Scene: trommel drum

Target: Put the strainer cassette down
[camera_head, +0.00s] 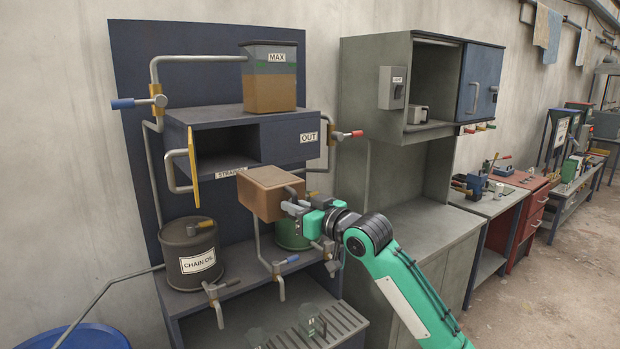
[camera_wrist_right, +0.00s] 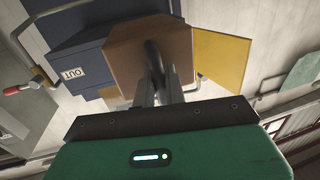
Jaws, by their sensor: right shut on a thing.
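The strainer cassette is a brown box (camera_head: 268,188) in front of and below the open compartment of the strainer housing. My right gripper (camera_head: 292,200) is shut on its dark handle at the box's right side. The cassette is held up in the air, clear of the housing. In the right wrist view the cassette (camera_wrist_right: 122,45) sits beyond the fingers (camera_wrist_right: 155,88), which close on its dark handle. The strainer housing (camera_head: 285,140) is dark blue, with an empty-looking dark opening. Its yellow door (camera_head: 194,166) stands open at the left. My left gripper is not in view.
A chain oil drum (camera_head: 188,262) stands on the lower shelf at left, and a green container (camera_head: 293,235) stands behind the cassette. Pipes and valve handles (camera_head: 278,268) stick out below. A slatted rack (camera_head: 335,322) lies low in front. A grey bench (camera_head: 425,225) at right has bare top.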

